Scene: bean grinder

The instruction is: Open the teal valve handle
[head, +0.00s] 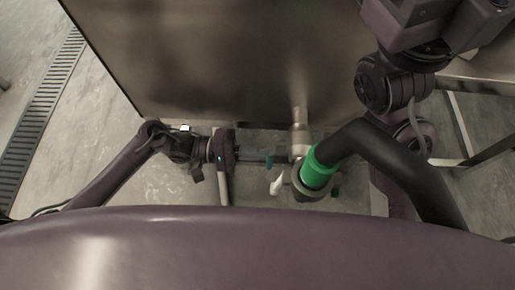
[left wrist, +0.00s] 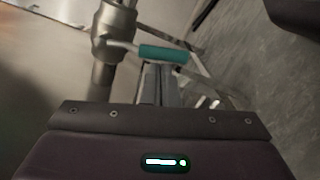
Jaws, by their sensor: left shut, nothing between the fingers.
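The teal valve handle (left wrist: 163,54) is a short sleeve on a metal lever, reaching right from a metal valve body (left wrist: 113,25) in the left wrist view. My left gripper (left wrist: 160,72) is shut and empty. Its fingertips are right at the handle's near side in the left wrist view; I cannot tell whether they touch. In the head view my left gripper (head: 272,155) reaches right, towards the valve. My right gripper is not seen.
A large metal tank wall (head: 220,60) stands beyond the valve. A thick black hose (head: 385,160) with a green collar (head: 317,172) lies close to the valve's right. A metal frame (head: 470,90) stands at right. Open floor (head: 95,110) is at left.

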